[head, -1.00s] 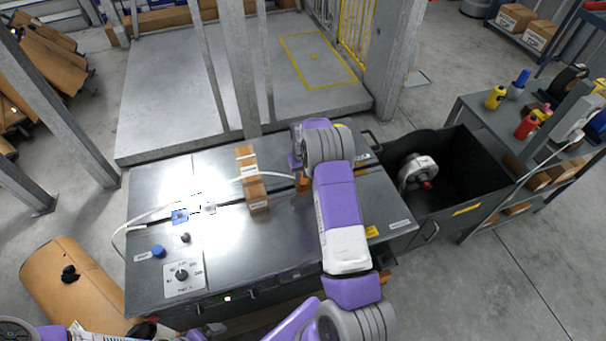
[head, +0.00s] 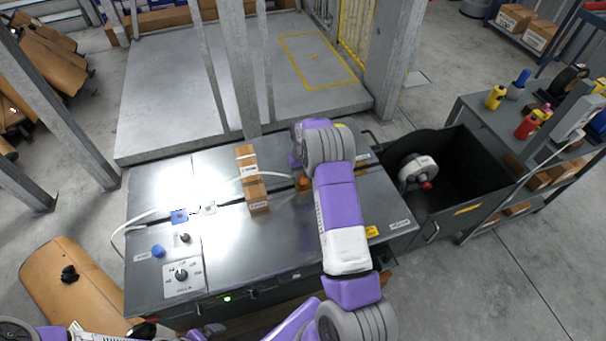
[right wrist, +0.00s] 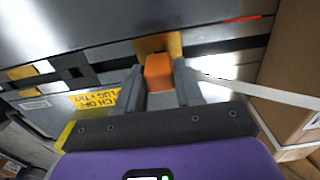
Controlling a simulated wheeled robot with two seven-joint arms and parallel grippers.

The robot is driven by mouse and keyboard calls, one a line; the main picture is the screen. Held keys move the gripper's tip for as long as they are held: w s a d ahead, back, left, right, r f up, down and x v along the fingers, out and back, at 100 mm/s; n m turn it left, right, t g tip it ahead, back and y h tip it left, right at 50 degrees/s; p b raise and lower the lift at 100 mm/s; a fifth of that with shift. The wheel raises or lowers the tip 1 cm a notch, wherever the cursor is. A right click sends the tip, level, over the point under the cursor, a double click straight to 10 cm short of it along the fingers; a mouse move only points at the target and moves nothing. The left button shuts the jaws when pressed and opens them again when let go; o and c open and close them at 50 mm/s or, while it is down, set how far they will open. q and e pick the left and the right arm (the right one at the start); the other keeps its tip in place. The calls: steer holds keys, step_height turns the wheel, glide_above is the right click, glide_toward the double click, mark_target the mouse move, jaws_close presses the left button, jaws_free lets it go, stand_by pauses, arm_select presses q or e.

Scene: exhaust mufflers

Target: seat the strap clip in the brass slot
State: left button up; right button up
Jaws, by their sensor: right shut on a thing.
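The orange strap clip (right wrist: 158,73) is between the two grey fingers of my right gripper (right wrist: 158,88), which is shut on it. The brass slot (right wrist: 174,44) shows as a yellowish piece just beyond the clip, at the dark groove. The clip's far end meets or overlaps the brass in the picture; I cannot tell whether it is inside. The white strap (right wrist: 245,90) runs off to the right from beside the fingers. In the head view the strap (head: 276,174) leads left from the clip (head: 303,183), and my right arm hides most of the gripper. My left gripper is out of view.
The grey machine top (head: 235,255) carries a brown carton (head: 251,178) across the strap, close left of my right gripper. A control panel (head: 183,277) with knobs lies front left. A dark open bin (head: 465,165) stands to the right. The front middle of the top is clear.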

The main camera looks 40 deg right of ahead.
steer(key=shift+f+b, duration=0.4)
steer(key=shift+f, duration=0.1)
steer(key=o, duration=1.1)
steer(key=shift+r, duration=0.15)
step_height(320, 180, up, 7)
steer(key=shift+r+p, duration=0.2)
steer(key=shift+p, duration=0.6)
